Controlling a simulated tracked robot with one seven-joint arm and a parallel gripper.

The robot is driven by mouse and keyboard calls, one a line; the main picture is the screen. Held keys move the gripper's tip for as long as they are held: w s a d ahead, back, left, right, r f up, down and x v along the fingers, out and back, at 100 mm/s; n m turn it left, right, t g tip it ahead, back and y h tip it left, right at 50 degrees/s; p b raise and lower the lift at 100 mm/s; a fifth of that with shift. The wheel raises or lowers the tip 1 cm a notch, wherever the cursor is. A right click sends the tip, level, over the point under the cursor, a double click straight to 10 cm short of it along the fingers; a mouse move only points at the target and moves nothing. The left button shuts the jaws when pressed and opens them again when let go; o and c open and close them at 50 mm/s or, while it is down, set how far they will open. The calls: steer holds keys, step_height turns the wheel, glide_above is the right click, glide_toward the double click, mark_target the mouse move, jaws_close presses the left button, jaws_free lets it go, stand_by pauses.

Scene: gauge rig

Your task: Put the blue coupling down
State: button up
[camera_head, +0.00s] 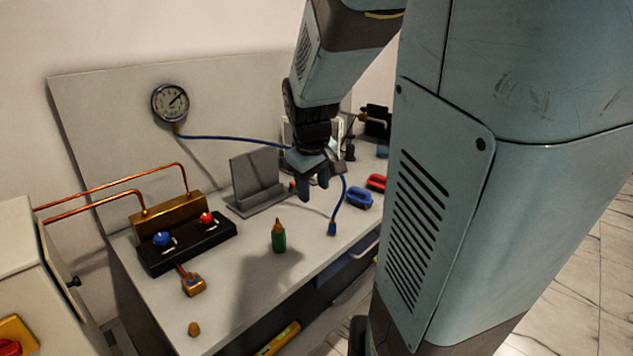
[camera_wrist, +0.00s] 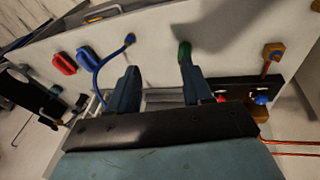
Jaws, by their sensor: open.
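The blue coupling (camera_head: 332,228) is at the free end of the blue hose (camera_head: 235,138) and appears to rest on the bench near its front edge. The hose runs from the gauge (camera_head: 170,102) and passes behind my gripper. My gripper (camera_head: 312,188) is open and empty, above the bench, up and left of the coupling in the head view. In the wrist view the coupling (camera_wrist: 130,39) lies beyond the fingers of my gripper (camera_wrist: 159,82), apart from them.
A green bottle (camera_head: 279,237) stands left of the coupling. Blue (camera_head: 359,197) and red (camera_head: 376,183) handles lie to its right. A grey stand (camera_head: 257,180), a valve block (camera_head: 187,240), a brass fitting (camera_head: 194,285) and a small orange piece (camera_head: 194,329) are further left.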

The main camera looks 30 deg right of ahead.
steer(key=s+a+r+m+t+y, duration=0.1)
steer(key=s+a+r, duration=0.1)
steer(key=s+r, duration=0.2)
steer(key=s+a+r+m+t, duration=0.1)
steer(key=s+a+r+m, duration=0.1)
steer(key=s, duration=0.6)
steer(key=shift+s+a+r+t+y, duration=0.35)
steer(key=shift+a+r, duration=0.25)
steer(key=shift+r, duration=0.25)
